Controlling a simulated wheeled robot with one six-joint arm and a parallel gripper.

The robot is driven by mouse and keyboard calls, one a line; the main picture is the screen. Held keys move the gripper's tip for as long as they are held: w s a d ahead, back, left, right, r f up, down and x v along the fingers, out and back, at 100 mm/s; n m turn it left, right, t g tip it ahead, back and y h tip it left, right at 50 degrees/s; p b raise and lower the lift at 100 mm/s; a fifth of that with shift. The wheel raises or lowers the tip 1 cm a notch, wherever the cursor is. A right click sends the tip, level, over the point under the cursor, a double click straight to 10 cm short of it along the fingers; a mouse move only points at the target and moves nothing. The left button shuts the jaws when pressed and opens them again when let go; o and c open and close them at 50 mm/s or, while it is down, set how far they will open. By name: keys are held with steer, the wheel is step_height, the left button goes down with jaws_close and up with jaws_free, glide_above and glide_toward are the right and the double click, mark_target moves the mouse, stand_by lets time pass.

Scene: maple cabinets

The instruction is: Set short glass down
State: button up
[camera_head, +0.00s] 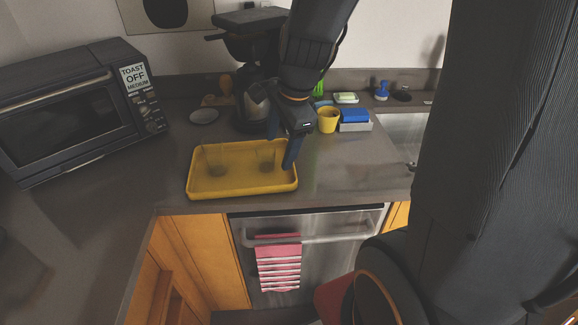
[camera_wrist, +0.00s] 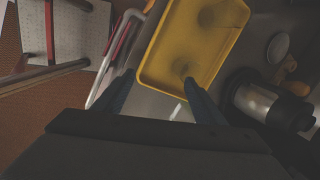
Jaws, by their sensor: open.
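A yellow tray (camera_head: 240,189) lies on the grey counter near its front edge. Two see-through glasses stand in it: one at the left (camera_head: 214,161) and one at the right (camera_head: 266,159). They also show faintly in the wrist view, one far (camera_wrist: 207,17) and one near (camera_wrist: 184,70). I cannot tell for sure which is the short glass. My gripper (camera_head: 281,143) is open over the tray's right end, close to the right glass. In the wrist view its fingers (camera_wrist: 158,80) are spread, with the near glass beside the right fingertip. Nothing is clearly held.
A coffee maker (camera_head: 257,104) stands behind the tray. A toaster oven (camera_head: 75,105) is at the left. A yellow cup (camera_head: 328,120), a blue sponge (camera_head: 354,115) and the sink (camera_head: 398,135) are at the right. The counter right of the tray is clear.

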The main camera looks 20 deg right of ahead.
steer(key=s+f+n+h, duration=0.1)
steer(key=s+n, duration=0.6)
steer(key=n, duration=1)
steer(key=shift+s+a+f+g, duration=0.15)
steer(key=shift+a+f+g, duration=0.2)
steer(key=shift+f, duration=0.2)
steer(key=shift+d, duration=0.1)
steer(key=shift+g, duration=0.45)
step_height(320, 180, down, 6)
steer(key=b, duration=0.5)
steer(key=shift+r, duration=0.15)
